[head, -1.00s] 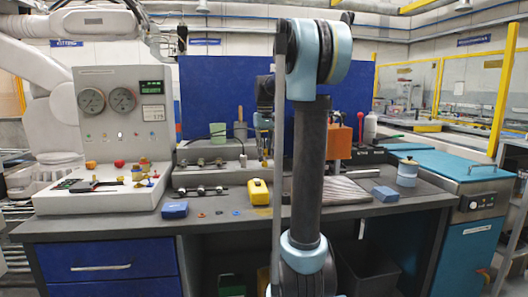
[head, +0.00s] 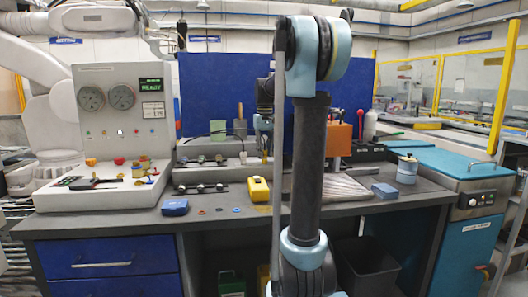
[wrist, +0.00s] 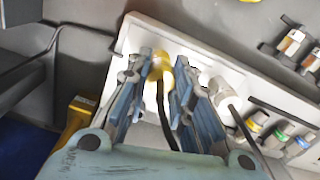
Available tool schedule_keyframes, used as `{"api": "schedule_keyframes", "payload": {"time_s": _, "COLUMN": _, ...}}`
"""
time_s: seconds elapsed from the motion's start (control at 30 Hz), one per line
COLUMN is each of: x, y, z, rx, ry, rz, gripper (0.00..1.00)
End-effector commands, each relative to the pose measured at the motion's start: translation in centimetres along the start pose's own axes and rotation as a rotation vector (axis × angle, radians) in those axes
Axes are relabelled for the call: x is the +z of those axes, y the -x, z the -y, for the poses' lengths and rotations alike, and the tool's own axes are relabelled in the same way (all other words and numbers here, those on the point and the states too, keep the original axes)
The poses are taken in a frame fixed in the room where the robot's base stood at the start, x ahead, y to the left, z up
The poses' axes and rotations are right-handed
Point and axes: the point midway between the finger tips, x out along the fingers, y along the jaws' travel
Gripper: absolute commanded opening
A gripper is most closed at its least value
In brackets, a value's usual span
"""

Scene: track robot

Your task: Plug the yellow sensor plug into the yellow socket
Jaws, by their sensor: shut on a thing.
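My gripper (wrist: 162,67) shows in the wrist view, its blue fingers closed on either side of a yellow plug (wrist: 158,64). A black cable runs from the plug back between the fingers. The plug is over or at a white rail (wrist: 135,35); I cannot tell whether it touches or is seated in it. A white cylindrical fitting (wrist: 222,90) stands just right of the fingers. No yellow socket can be made out for certain; it may be hidden by the plug. In the head view, my gripper (head: 264,124) is small and partly hidden behind my arm.
Yellow, green and blue banded fittings (wrist: 278,138) line the right of the wrist view. A yellow box (head: 258,190) and a blue box (head: 174,207) lie on the bench. A gauge panel (head: 122,115) stands left, its display reading READY.

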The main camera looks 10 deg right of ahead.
Motion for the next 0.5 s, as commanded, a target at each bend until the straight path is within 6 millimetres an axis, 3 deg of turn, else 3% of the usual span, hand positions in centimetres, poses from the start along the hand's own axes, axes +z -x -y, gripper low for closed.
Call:
{"api": "schedule_keyframes", "payload": {"time_s": 0.3, "x": 0.00, "y": -0.62, "z": 0.00, "rx": 0.000, "ry": 0.000, "rz": 0.000, "gripper": 0.00}}
{"api": "schedule_keyframes", "payload": {"time_s": 0.33, "x": 0.01, "y": -0.65, "z": 0.00, "rx": 0.000, "ry": 0.000, "rz": 0.000, "gripper": 0.24}}
{"api": "schedule_keyframes", "payload": {"time_s": 0.4, "x": 0.01, "y": -0.62, "z": 0.00, "rx": 0.000, "ry": 0.000, "rz": 0.000, "gripper": 0.40}}
{"api": "schedule_keyframes", "payload": {"time_s": 0.43, "x": 0.01, "y": -0.62, "z": 0.00, "rx": 0.000, "ry": 0.000, "rz": 0.000, "gripper": 0.45}}
{"api": "schedule_keyframes", "payload": {"time_s": 0.5, "x": 0.01, "y": -0.62, "z": 0.00, "rx": 0.000, "ry": 0.000, "rz": 0.000, "gripper": 0.45}}
